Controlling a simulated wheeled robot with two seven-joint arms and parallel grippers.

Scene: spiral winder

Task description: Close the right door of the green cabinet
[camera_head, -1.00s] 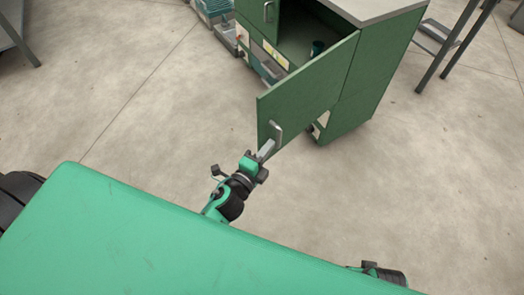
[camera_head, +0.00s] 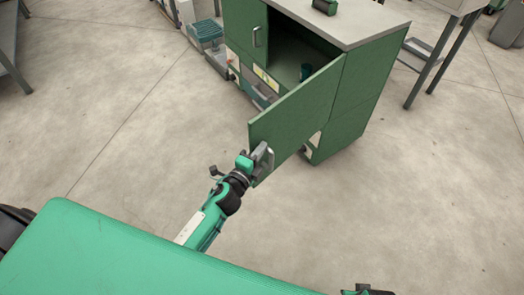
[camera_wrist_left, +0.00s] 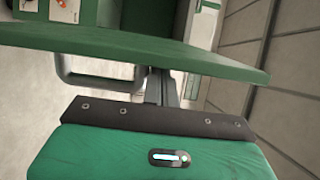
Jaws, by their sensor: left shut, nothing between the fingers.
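The green cabinet (camera_head: 345,130) stands at the upper middle of the head view. Its right door (camera_head: 297,105) is swung wide open, its free edge toward me. My left gripper (camera_head: 262,155) is at the lower free corner of this door, by its metal handle (camera_head: 270,163), which it partly hides. In the left wrist view the door (camera_wrist_left: 150,45) crosses the upper part, with the handle (camera_wrist_left: 88,88) below it. The shut, empty fingers (camera_wrist_left: 160,88) are beside the handle, close to the door; contact is unclear. My right gripper's fingers are not visible.
The cabinet's left door (camera_head: 245,27) looks closed. A small dark green cup (camera_head: 306,72) stands inside the cabinet. A dark green object (camera_head: 326,6) lies on its top. A grey-legged table (camera_head: 440,55) stands to the right. The floor around the open door is clear.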

